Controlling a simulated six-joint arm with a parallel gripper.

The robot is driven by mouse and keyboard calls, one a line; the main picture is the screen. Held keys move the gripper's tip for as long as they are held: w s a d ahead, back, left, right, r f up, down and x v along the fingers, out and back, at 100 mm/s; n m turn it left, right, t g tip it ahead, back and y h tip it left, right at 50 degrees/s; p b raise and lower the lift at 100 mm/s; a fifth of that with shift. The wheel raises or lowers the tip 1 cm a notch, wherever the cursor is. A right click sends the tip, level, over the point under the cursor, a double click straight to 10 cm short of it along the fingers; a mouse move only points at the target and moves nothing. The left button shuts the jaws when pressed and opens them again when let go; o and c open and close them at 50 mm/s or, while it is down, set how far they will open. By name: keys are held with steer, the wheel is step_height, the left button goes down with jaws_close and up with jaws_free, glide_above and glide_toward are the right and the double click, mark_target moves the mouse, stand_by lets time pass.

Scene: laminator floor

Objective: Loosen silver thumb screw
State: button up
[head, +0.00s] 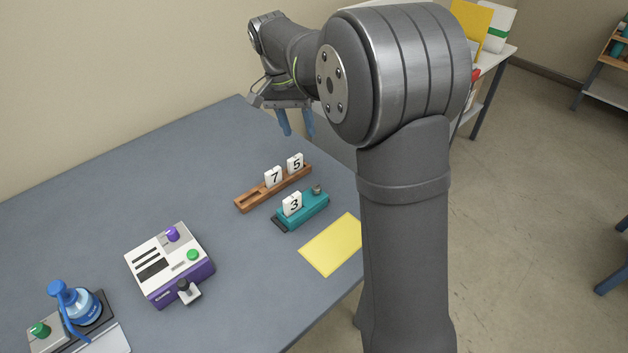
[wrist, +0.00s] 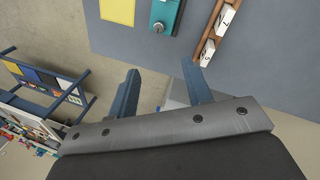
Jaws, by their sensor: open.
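The silver thumb screw (head: 316,188) sits at the far right end of a teal block (head: 303,212), which holds a white tile marked 3 (head: 292,204). In the wrist view the screw (wrist: 158,28) shows as a small round grey knob near the top of the picture, on the end of the teal block (wrist: 165,9). My gripper (head: 297,124) is open and empty, raised near the table's far end, beyond the teal block and apart from it. In the wrist view its two blue fingers (wrist: 160,78) stand spread, with the screw ahead of them.
A wooden rack (head: 250,200) with tiles 7 and 5 stands just behind the teal block. A yellow sheet (head: 333,244) lies in front. The blue-grey table (head: 190,185) is otherwise largely clear.

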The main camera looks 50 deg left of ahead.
mark_target(315, 186)
steer(key=x, duration=1.7)
steer(key=shift+f, duration=0.15)
steer(key=shift+c, duration=0.3)
steer(key=c, duration=0.9)
